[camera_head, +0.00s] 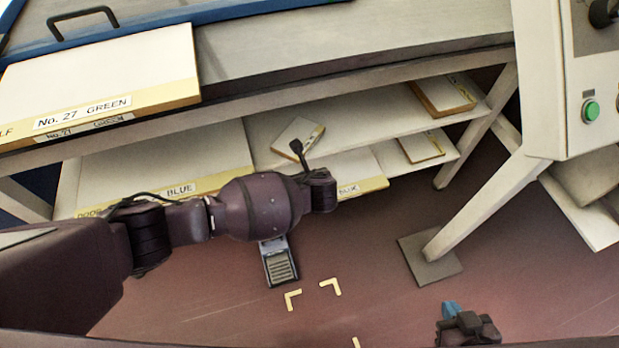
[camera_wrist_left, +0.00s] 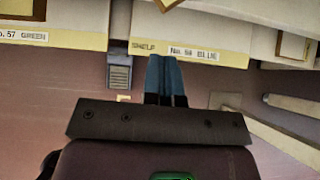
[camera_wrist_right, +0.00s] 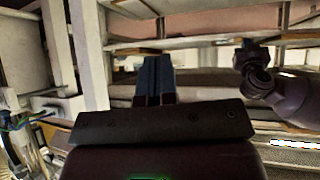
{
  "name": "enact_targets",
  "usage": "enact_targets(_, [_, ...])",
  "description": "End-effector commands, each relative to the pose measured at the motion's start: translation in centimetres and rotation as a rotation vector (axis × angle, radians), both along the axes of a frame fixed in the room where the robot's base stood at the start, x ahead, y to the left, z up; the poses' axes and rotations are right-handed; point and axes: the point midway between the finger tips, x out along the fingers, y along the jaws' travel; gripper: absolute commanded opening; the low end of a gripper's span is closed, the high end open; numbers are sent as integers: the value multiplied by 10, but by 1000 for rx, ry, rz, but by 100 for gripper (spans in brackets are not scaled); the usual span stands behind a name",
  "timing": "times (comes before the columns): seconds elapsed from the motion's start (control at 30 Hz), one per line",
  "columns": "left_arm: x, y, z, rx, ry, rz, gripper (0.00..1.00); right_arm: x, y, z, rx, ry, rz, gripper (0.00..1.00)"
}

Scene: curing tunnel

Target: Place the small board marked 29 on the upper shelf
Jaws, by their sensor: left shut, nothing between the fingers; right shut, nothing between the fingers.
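No small board in view has a readable 29. In the head view, one small board (camera_head: 298,137) lies on the shelf under the table, behind my left arm. Another board (camera_head: 443,94) lies at the right end of the upper shelf (camera_head: 372,108), and a third (camera_head: 420,147) lies on the level below. My left gripper (camera_wrist_left: 162,75) is shut and empty in its wrist view, in front of a shelf edge with a label ending in BLUE. My right gripper (camera_head: 451,310) is low at the right over the floor, also shut and empty (camera_wrist_right: 156,78).
A large No. 27 GREEN panel (camera_head: 100,80) lies on the table top. A grey slatted piece (camera_head: 279,262) is below my left arm.

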Motion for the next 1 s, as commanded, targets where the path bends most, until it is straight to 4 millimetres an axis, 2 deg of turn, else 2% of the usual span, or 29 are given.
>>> enact_targets(0.03, [3, 2, -15, 1, 11, 1, 0, -4, 0, -10, -1, 18, 1, 0])
enact_targets(0.07, [6, 3, -18, 2, 10, 1, 0, -4, 0, -12, -1, 22, 2, 0])
enact_targets(0.2, [27, 8, -11, 0, 4, 1, 0, -4, -1, -16, -2, 27, 3, 0])
enact_targets(0.33, [39, 12, -9, 0, 2, 1, 0, -3, 0, -17, -2, 28, 4, 0])
enact_targets(0.83, [45, 13, -6, -1, 0, 1, 0, -2, 0, -15, -2, 22, 5, 0])
enact_targets(1.0, [60, 17, -7, 1, -1, 1, 0, -3, -1, -18, -2, 29, 5, 0])
